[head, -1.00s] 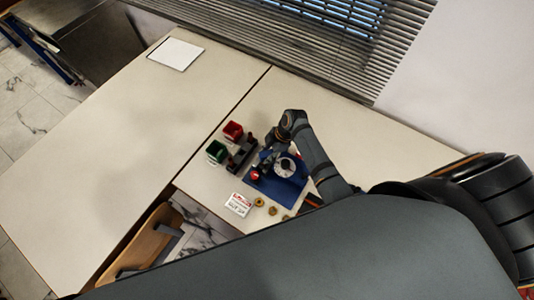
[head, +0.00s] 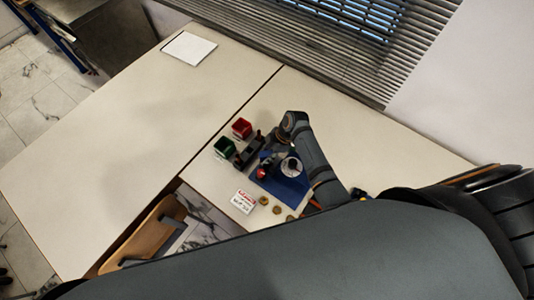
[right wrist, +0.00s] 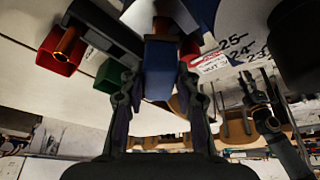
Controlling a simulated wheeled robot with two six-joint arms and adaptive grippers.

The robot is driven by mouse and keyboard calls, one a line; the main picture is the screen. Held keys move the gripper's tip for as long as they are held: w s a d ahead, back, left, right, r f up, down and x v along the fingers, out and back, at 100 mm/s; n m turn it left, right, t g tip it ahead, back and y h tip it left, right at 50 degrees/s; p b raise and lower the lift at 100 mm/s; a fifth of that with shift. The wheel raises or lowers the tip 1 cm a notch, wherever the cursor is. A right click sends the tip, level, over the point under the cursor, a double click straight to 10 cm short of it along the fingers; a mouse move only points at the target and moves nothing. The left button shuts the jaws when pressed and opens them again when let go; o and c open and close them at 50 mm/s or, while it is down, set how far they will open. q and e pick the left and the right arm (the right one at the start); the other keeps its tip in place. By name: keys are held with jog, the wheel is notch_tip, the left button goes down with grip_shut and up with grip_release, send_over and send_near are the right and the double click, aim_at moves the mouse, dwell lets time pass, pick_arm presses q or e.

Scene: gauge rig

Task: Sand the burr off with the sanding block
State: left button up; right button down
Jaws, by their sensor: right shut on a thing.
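My right gripper (right wrist: 160,88) is shut on a blue block (right wrist: 160,68), which looks like the sanding block. In the head view my right gripper (head: 269,160) hangs over the blue mat (head: 290,192), beside a round white dial (head: 291,166). A small red part (head: 262,173) shows by the gripper; the arm hides some of the rig. I cannot make out the burr. My left gripper (right wrist: 256,92) shows small at the right of the right wrist view, fingers apart and seemingly empty. It is not in the head view.
A white label card (head: 244,201) and small brass pieces (head: 264,200) lie near the front edge. The left table (head: 130,140) is mostly clear.

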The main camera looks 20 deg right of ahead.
jog(key=shift+s+d+f, duration=0.1)
jog(key=shift+s+d, duration=0.05)
jog(key=shift+d, duration=0.65)
jog(key=shift+s+d+f, duration=0.1)
jog(key=shift+s+d, duration=0.05)
jog(key=shift+d, duration=0.6)
jog(key=shift+a, duration=0.1)
jog(key=shift+w+a, duration=0.1)
jog(key=shift+a, duration=1.5)
jog(key=shift+d, duration=0.15)
jog(key=shift+d, duration=0.7)
jog(key=shift+d, duration=0.1)
